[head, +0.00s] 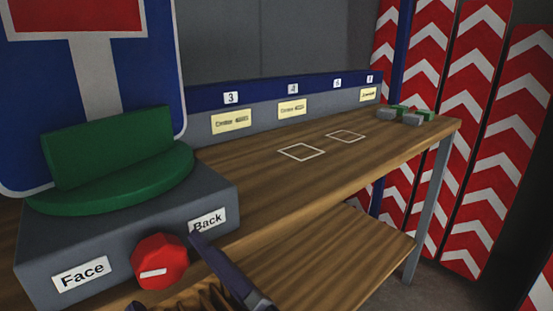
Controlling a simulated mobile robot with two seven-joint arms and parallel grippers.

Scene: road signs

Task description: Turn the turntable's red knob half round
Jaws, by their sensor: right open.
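The turntable has a grey box base (110,235) with a green disc (110,188) and an upright green block (108,150) on top. Its red knob (160,260) is on the front face, with a white bar mark on its left part. A "Face" label (81,274) is left of the knob and a "Back" label (207,221) is right of it. A blue sign (160,85) with a white stem and red bar stands upright behind the green block. My right gripper (205,268) is open, its dark finger just right of the knob; contact is unclear. My left gripper is out of view.
The wooden bench (310,140) extends right, mostly clear, with two white outlined squares (301,152). Small grey and green blocks (412,118) sit at its far end. A numbered blue rail (265,92) runs along the back. Red-white chevron panels (470,130) stand beyond.

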